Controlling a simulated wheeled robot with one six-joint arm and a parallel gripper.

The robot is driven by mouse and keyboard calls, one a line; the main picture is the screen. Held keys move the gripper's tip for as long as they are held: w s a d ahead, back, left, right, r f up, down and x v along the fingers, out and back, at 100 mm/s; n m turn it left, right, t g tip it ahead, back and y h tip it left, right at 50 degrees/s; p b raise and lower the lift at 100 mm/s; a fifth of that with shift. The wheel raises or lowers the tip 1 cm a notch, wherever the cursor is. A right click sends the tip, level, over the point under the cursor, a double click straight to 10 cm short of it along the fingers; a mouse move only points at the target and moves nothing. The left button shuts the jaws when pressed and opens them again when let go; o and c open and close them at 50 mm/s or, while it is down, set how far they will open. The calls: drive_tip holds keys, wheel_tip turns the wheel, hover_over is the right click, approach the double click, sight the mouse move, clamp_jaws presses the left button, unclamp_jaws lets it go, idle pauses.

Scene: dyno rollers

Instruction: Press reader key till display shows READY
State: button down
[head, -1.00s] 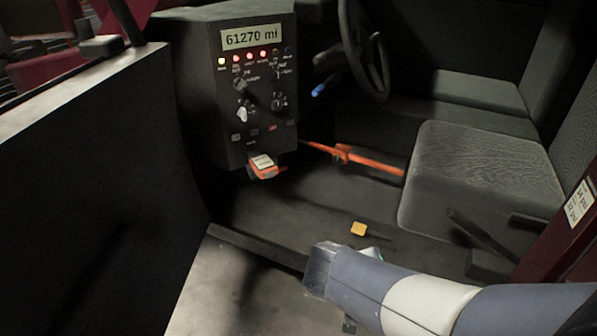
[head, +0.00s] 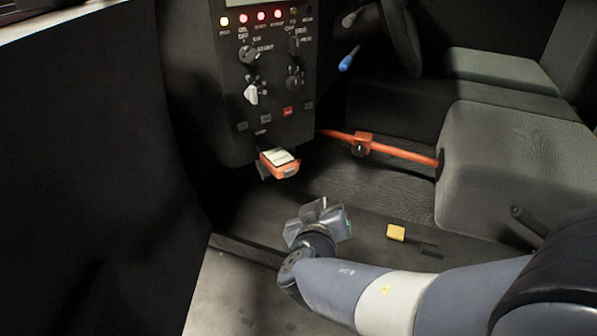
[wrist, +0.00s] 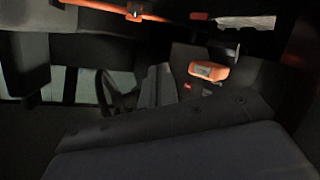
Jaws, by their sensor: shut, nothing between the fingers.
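The reader (head: 279,163) is an orange unit with a pale face, just below the black dash panel (head: 268,115). Its display text and its key are too small to make out. It also shows as an orange block with a pale patch in the wrist view (wrist: 208,71). My gripper (head: 318,207) is in the head view, below and to the right of the reader and apart from it. It is shut and empty. The fingertips are not clear in the wrist view.
An orange bar with a clamp (head: 362,146) runs from the panel towards the seat (head: 505,170). A yellow block (head: 396,232) lies on the floor right of my gripper. A dark door (head: 90,150) closes off the left. A blue-tipped lever (head: 349,59) sticks out above.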

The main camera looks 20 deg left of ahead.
sight(290, 173)
drive_tip(key=shift+w+r, duration=0.1)
drive_tip(key=w+a+p, duration=0.2)
drive_tip(key=w+a, duration=0.3)
drive_tip(key=a, duration=0.1)
drive_tip(key=shift+w+a, duration=0.2)
drive_tip(key=shift+a, duration=0.15)
drive_tip(key=shift+p, duration=0.3)
idle(0.9)
drive_tip(key=shift+a+b, duration=0.1)
drive_tip(key=shift+b, duration=0.2)
idle(0.8)
drive_tip(key=shift+w+a+b, duration=0.25)
drive_tip(key=shift+b, duration=0.1)
